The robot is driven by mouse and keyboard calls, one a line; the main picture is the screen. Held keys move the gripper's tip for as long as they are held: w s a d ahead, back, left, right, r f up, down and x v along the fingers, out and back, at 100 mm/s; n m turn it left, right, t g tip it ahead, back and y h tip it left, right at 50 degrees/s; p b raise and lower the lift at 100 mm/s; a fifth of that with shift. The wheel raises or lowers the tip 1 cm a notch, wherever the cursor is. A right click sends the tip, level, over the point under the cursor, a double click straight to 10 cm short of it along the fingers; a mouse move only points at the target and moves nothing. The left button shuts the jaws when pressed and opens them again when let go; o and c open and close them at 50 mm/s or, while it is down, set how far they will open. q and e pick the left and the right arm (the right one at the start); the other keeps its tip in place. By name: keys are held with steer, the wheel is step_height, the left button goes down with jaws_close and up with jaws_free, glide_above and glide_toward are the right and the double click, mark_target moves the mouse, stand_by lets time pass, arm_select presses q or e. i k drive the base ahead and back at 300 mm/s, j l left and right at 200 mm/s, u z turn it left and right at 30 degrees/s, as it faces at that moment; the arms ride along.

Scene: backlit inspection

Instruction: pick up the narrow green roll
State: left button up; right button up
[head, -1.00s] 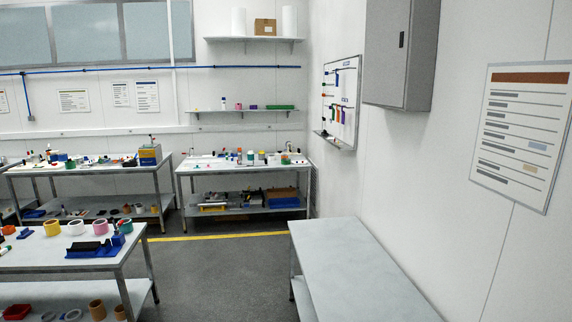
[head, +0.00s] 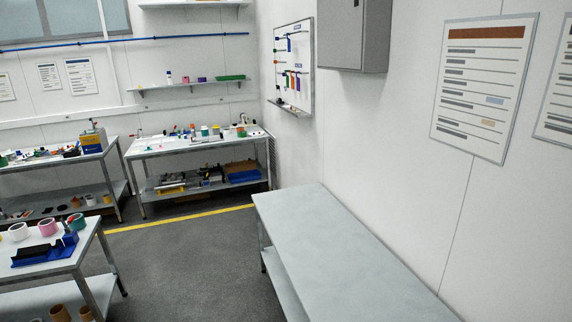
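I cannot make out a narrow green roll for certain. A teal-green roll (head: 76,222) stands at the right end of the near left table (head: 50,268), by a pink roll (head: 47,226) and a white roll (head: 18,231). A blue holder with a black top (head: 44,250) lies in front of them. Small green items also show on the far table, too small to identify. Neither of my grippers is in view.
An empty grey bench (head: 330,235) runs along the right wall. Open grey floor (head: 185,270) lies between it and the near left table. A far table (head: 200,146) stands against the back wall, behind a yellow floor line (head: 180,219). A grey cabinet (head: 352,35) hangs on the right wall.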

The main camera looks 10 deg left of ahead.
mark_target(242, 134)
steer(key=i+j+u, duration=0.2)
steer(key=i+j, duration=0.25)
steer(key=i+j+u, duration=0.2)
steer(key=i+j, duration=0.25)
steer(key=i+j+u, duration=0.2)
steer(key=i+j, duration=0.15)
steer(key=i, duration=0.15)
steer(key=i+j+u, duration=0.25)
steer(key=i, duration=0.3)
steer(key=i+z, duration=0.1)
steer(key=i, duration=1)
steer(key=i+j+z, duration=0.1)
steer(key=i, duration=0.95)
